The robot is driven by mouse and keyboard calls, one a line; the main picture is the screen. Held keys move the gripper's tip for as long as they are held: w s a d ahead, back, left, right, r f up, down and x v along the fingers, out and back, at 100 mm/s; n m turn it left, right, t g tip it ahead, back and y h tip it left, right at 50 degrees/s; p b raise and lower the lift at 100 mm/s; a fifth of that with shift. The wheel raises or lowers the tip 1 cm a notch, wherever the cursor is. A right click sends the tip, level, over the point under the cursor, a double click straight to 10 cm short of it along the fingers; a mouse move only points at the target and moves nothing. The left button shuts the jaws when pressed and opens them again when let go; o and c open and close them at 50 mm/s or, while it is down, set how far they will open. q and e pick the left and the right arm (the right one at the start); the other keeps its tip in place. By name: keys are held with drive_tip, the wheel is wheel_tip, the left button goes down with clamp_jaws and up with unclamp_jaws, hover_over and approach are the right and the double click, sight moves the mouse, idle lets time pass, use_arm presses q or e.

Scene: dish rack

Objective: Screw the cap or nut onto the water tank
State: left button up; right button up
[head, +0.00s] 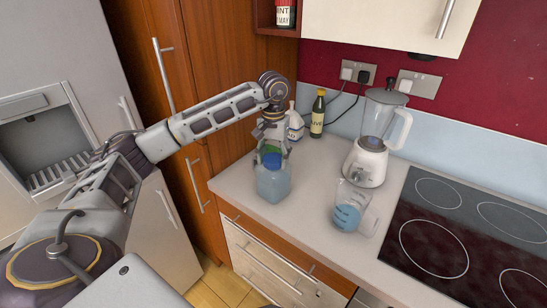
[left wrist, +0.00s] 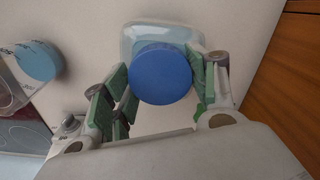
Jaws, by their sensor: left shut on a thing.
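The water tank (head: 273,185) is a translucent blue, square-sided jug standing upright near the front left of the counter. In the left wrist view the tank (left wrist: 150,35) shows partly behind a round blue cap (left wrist: 160,78). My left gripper (head: 270,145) comes down from above over the tank's mouth, with its green-padded fingers on both sides of the cap. It is shut on the cap, and the cap (head: 271,160) sits at the top of the tank. The thread and neck are hidden, so I cannot tell how far the cap is engaged. My right gripper is not in view.
A dark bottle (head: 318,115) and a white bottle (head: 295,123) are near the wall. The hob (head: 440,240) is at right. Bare counter (head: 305,195) lies between.

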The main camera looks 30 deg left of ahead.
use_arm(q)
drive_tip(key=shift+f, duration=0.1)
drive_tip(key=shift+a+m+b, duration=0.15)
drive_tip(key=shift+m+b, duration=0.45)
drive_tip(key=shift+m, duration=1.6)
drive_tip(key=o, duration=1.2)
